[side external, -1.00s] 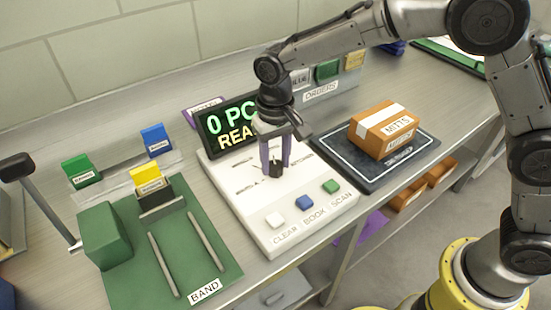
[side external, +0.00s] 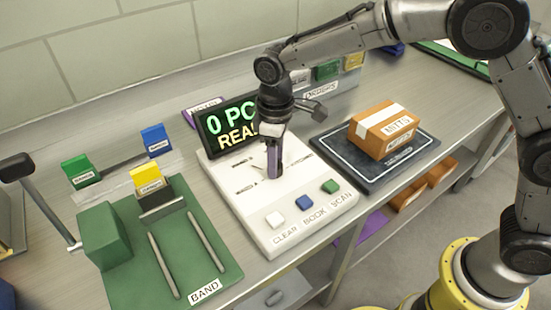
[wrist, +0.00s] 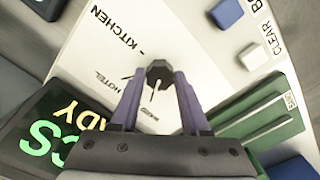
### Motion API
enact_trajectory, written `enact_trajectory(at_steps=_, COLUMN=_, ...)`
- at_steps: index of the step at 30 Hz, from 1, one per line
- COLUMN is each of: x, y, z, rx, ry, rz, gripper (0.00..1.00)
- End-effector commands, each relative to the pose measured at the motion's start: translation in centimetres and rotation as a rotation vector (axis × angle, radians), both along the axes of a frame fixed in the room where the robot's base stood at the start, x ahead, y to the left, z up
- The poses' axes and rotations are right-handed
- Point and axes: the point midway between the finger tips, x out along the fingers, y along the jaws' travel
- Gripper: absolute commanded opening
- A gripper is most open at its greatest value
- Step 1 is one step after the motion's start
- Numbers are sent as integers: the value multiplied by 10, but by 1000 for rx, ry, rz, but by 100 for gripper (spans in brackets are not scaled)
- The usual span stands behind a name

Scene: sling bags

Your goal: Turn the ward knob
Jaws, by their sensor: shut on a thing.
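The ward knob (wrist: 160,72) is a small dark, many-sided knob on the white panel (side external: 232,172). A KITCHEN label (wrist: 117,32) lies farther up; another label below is too small to read. My gripper (wrist: 160,80) is shut on the knob, with a purple finger on either side. In the side view my gripper (side external: 274,160) points straight down at the panel, and its fingers mostly hide the knob.
A display (side external: 230,127) stands behind the panel. White, blue and green buttons (side external: 305,202) line its front. An orange MITTS box (side external: 385,128) sits on a dark pad (side external: 345,165) at right. A green BAND board (side external: 130,278) with two rods lies at left.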

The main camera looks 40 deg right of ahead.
Motion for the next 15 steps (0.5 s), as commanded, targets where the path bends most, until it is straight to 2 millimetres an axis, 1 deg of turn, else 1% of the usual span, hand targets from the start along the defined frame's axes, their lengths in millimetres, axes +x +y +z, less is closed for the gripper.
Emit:
enact_trajectory(at_steps=7, x=1, y=0, z=2, rx=1, ry=-3, rz=73, gripper=0)
enact_trajectory(at_steps=15, x=1, y=0, z=2, rx=1, ry=-3, rz=89, gripper=0)
